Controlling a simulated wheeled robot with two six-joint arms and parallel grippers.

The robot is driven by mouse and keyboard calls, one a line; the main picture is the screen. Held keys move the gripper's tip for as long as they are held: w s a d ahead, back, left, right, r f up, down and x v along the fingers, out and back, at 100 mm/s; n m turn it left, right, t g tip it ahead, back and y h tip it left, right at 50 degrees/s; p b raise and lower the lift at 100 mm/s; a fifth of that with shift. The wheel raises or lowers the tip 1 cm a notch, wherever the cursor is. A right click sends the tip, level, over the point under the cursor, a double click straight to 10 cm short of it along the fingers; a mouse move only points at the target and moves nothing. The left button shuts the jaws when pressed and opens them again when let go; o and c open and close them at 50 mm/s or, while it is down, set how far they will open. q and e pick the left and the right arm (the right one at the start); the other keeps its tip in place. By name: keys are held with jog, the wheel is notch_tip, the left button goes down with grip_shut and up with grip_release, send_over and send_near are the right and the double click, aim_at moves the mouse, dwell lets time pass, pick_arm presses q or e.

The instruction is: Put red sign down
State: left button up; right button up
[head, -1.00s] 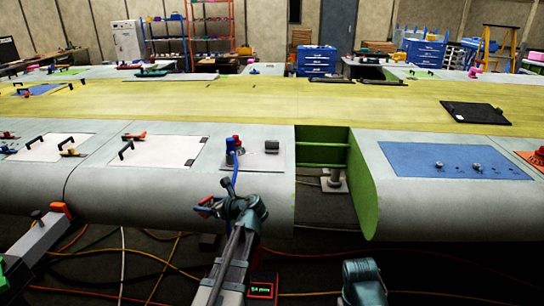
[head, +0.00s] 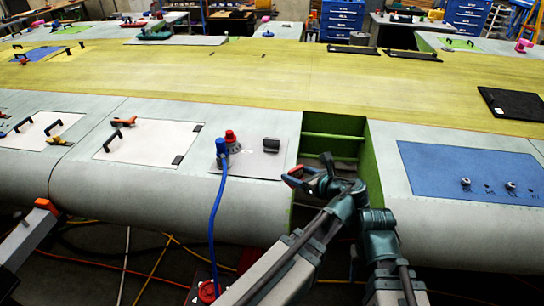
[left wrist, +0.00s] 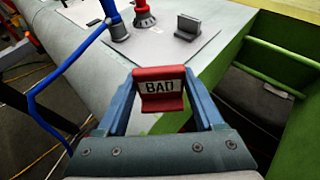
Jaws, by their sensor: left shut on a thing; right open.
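The red sign (left wrist: 160,78) has a white label reading "BAD". My left gripper (left wrist: 160,100) is shut on it, one blue finger on each side, and holds it upright. In the head view the left gripper (head: 297,178) is at the wing's front edge, by the near left corner of the open green-walled bay (head: 335,135). The sign is small there and partly hidden. A grey plate (head: 255,160) lies on the wing just beyond the sign. My right arm's end (head: 378,222) is close on the right; its fingertips are hard to make out.
On the grey plate are a blue-and-red fitting (head: 229,143) with a blue hose (head: 214,225) hanging over the edge, and a dark block (head: 271,145). A white panel (head: 148,143) lies left, a blue panel (head: 465,170) right. Cables cross the floor.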

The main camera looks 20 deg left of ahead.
pick_arm(q)
jog(key=b, duration=0.2)
send_over(268, 166)
jog(key=shift+s+d+f, duration=0.3)
jog(key=shift+d+f, duration=0.1)
jog(key=shift+f, duration=0.25)
jog(key=f+b, duration=0.3)
jog(key=f, duration=0.1)
jog(key=shift+w+a, duration=0.25)
jog(key=shift+a, duration=0.15)
jog(key=shift+r, duration=0.2)
jog(key=shift+f, duration=0.1)
jog(key=o, duration=1.3)
jog(key=shift+o, duration=0.2)
